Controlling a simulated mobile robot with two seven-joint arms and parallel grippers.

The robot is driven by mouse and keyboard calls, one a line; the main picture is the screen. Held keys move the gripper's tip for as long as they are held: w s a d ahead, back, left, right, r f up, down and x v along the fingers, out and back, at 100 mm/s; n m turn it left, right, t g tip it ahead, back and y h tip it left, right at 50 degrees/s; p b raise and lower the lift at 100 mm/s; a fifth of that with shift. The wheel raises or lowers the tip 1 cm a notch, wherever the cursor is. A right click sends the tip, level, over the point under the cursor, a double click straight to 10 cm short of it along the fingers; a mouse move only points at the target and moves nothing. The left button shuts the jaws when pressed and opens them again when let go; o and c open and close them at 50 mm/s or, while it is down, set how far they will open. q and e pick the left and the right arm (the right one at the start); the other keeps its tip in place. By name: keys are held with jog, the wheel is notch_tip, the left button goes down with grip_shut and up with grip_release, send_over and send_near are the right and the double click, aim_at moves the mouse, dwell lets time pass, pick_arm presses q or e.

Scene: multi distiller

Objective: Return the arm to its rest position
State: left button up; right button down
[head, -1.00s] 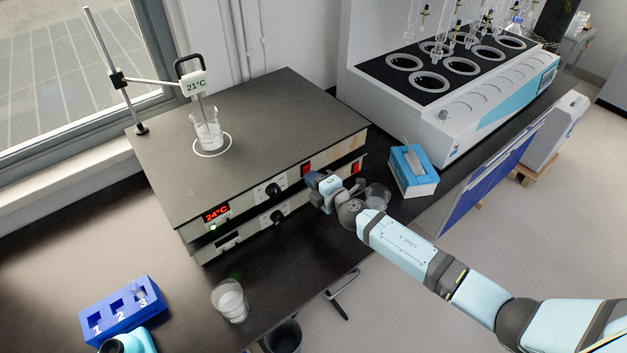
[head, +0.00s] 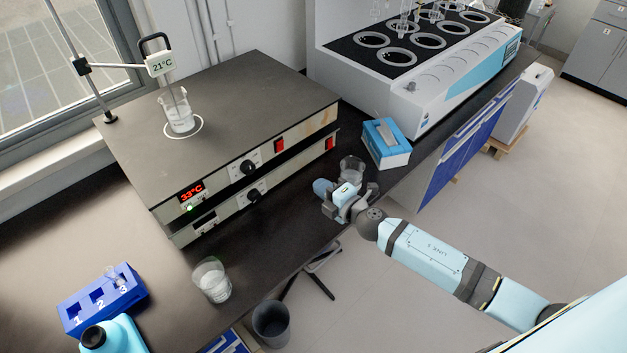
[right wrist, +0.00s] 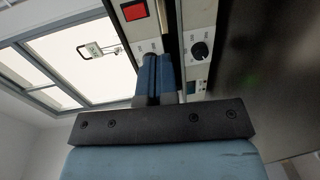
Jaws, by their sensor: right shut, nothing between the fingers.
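My right gripper (head: 324,190) is in front of the two stacked hotplates, a little above the edge of the dark bench (head: 290,225). Its fingers are together with nothing between them; they also show closed in the right wrist view (right wrist: 153,70), pointing toward the hotplate's front panel. The upper hotplate (head: 240,100) has a lit red display reading 33°C, and its red switch shows in the right wrist view (right wrist: 134,11). The fingers appear apart from the panel in the head view. My left gripper is not in view.
A beaker (head: 179,112) sits on the hotplate under a 21°C probe (head: 160,65). A glass beaker (head: 351,171) stands just behind my right gripper, near a blue tissue box (head: 386,143). Another beaker (head: 212,280) and a blue numbered rack (head: 100,298) are front left. A bin (head: 271,322) stands below.

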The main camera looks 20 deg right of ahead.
jog(key=shift+f, duration=0.1)
dwell(0.4)
jog(key=s+a+f+m+g+h+p, duration=0.1)
jog(key=s+a+f+m+g+p, duration=0.1)
jog(key=s+m, duration=0.7)
jog(key=s+a+f+m+g+h+p, duration=0.1)
jog(key=s+a+f+m+g+p, duration=0.1)
jog(key=s+m, duration=0.8)
jog(key=s+f+g, duration=0.1)
jog(key=s, duration=0.5)
jog(key=shift+s+a+h+p, duration=0.25)
jog(key=shift+s+h+p, duration=0.05)
jog(key=shift+s+p, duration=0.1)
